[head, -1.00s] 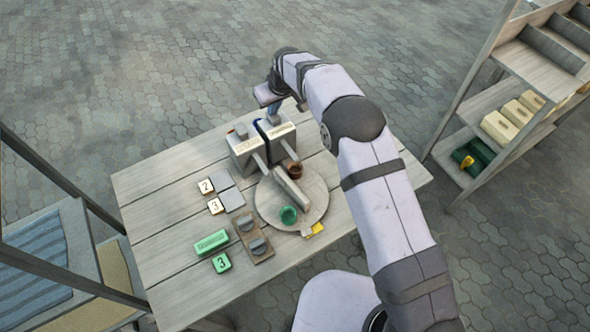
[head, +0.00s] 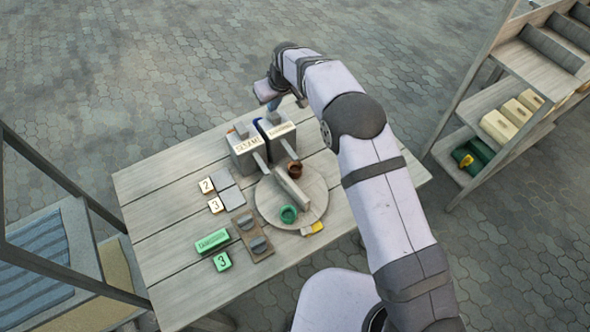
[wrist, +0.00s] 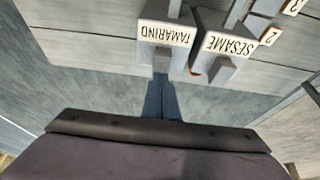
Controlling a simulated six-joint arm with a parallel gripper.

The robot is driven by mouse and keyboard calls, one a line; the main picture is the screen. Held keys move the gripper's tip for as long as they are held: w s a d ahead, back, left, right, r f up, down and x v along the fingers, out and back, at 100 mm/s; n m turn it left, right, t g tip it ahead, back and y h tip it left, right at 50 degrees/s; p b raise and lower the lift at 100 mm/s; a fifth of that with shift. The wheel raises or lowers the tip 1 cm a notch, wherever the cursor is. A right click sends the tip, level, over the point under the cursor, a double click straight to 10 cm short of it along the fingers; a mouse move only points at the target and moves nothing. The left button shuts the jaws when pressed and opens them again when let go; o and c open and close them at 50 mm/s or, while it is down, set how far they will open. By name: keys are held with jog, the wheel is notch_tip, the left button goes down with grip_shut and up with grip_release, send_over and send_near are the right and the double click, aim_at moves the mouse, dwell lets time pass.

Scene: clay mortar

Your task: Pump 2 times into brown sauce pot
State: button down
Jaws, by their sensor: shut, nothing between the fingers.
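The brown sauce pot (head: 295,170) stands on the round turntable (head: 313,200), just below the spout of the tamarind dispenser (head: 281,131). The green pot (head: 288,214) stands on the near side of the turntable. The sesame dispenser (head: 245,146) is left of the tamarind one. In the wrist view, the labels of the tamarind dispenser (wrist: 165,33) and the sesame dispenser (wrist: 228,45) appear upside down. My gripper (head: 274,104) is shut and empty, pointing down just above the tamarind dispenser's pump head (head: 275,118). Whether it touches the head is unclear.
A long grey bar (head: 289,187) crosses the turntable, with a yellow tab (head: 313,228) at its edge. Number tiles (head: 215,205), a green TAMARIND block (head: 212,241), a green 3 tile (head: 222,261) and a knobbed board (head: 250,235) lie left. Shelves (head: 500,120) stand right.

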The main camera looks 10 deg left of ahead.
jog(key=shift+f, duration=0.2)
jog(key=shift+f+b, duration=0.45)
jog(key=shift+f, duration=0.3)
jog(key=shift+f+b, duration=0.3)
jog(key=shift+b, duration=0.05)
jog(key=shift+r, duration=0.15)
dwell(0.3)
jog(key=shift+r+p, duration=0.75)
jog(key=shift+r, duration=0.4)
